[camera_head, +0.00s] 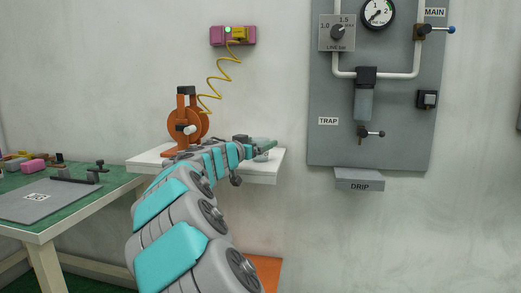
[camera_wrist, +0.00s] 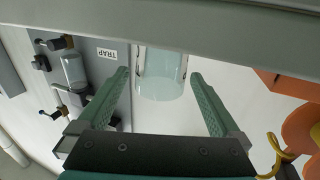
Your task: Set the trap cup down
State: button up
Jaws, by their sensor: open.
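In the wrist view a clear, pale-green cup (camera_wrist: 162,76) is between the two fingers of my gripper (camera_wrist: 163,95). The fingers are spread, with a gap on each side of the cup. Its end towards the picture's top is cut off by a pale grey band, so I cannot see what it rests on. In the head view my gripper (camera_head: 264,147) is over the right part of the white shelf (camera_head: 265,179), and the cup is not clear there. The panel's trap (camera_head: 364,103) has a grey-blue bowl in place and a "TRAP" label to its left.
An orange machine (camera_head: 182,125) stands on the shelf's left part, with a yellow coiled cord rising to a pink wall box (camera_head: 218,36). The grey panel (camera_head: 405,140) and DRIP ledge (camera_head: 359,178) are to the right. A green-topped table (camera_head: 95,203) is at left.

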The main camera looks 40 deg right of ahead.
jog(key=shift+w+d, duration=0.2)
jog(key=shift+d, duration=0.35)
jog(key=shift+c, duration=0.4)
jog(key=c, duration=1.4)
jog(key=shift+o, duration=0.2)
